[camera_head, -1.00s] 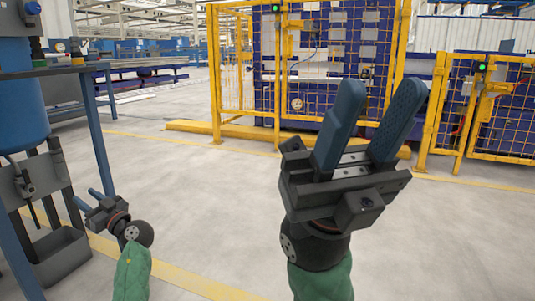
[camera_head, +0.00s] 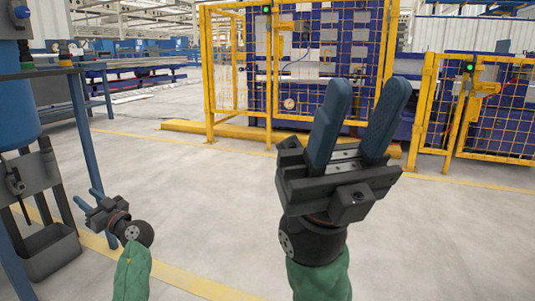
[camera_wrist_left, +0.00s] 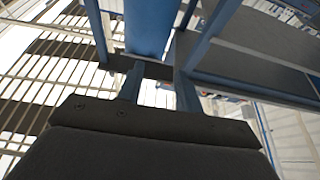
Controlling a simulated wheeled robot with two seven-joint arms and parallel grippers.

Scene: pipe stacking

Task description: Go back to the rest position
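My left gripper (camera_head: 88,202) is low at the left in the head view, with its two blue fingers apart and nothing between them. In the left wrist view the left gripper (camera_wrist_left: 160,90) also shows its blue fingers spread with a gap and no object held. My right gripper (camera_head: 358,118) stands large at the centre right in the head view, fingers pointing up and apart, with nothing between them. No pipe is visible in either gripper.
A blue-framed table (camera_head: 50,70) with a blue cylinder (camera_head: 12,115) and a grey bin (camera_head: 50,250) stands at the left, close to my left gripper. Yellow fencing (camera_head: 235,75) with blue panels stands behind. Grey floor (camera_head: 200,185) between is clear.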

